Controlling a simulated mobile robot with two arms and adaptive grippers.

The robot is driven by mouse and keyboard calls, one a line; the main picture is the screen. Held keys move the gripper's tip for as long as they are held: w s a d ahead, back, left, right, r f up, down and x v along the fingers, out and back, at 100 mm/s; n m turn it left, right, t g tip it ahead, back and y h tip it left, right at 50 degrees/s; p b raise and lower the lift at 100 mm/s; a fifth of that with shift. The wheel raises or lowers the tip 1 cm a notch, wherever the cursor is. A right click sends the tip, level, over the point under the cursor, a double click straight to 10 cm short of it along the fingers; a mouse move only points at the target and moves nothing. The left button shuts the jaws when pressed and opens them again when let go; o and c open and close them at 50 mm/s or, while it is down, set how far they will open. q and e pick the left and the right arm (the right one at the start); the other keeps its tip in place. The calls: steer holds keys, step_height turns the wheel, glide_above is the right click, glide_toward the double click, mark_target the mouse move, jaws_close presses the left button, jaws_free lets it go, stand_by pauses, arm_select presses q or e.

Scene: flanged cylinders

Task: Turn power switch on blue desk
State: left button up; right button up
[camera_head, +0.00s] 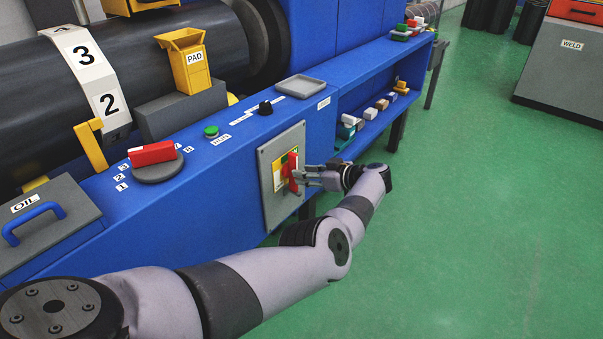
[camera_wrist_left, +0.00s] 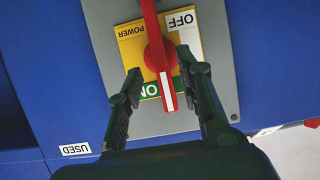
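The power switch is a red rotary handle (camera_head: 292,170) on a grey panel (camera_head: 268,193) on the front of the blue desk (camera_head: 165,240). In the left wrist view the handle (camera_wrist_left: 158,55) lies over a yellow plate (camera_wrist_left: 131,46) marked POWER, OFF and ON. Its white-striped end lies beside the green ON label (camera_wrist_left: 150,91), partly covering it; OFF is at upper right. My left gripper (camera_head: 304,178) is at the panel. In the wrist view its open fingers (camera_wrist_left: 158,70) straddle the handle, the right fingertip very close to it; contact is unclear. My right gripper is not in view.
On the desk top are a red-handled selector (camera_head: 153,153), a green button (camera_head: 211,131), a black knob (camera_head: 265,107) and a grey tray (camera_head: 301,87). A shelf (camera_head: 372,118) with small blocks is right of the panel. The green floor (camera_head: 470,210) is clear.

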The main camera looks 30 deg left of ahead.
arm_select(q)
steer(key=v, duration=0.9)
steer(key=shift+d, duration=0.1)
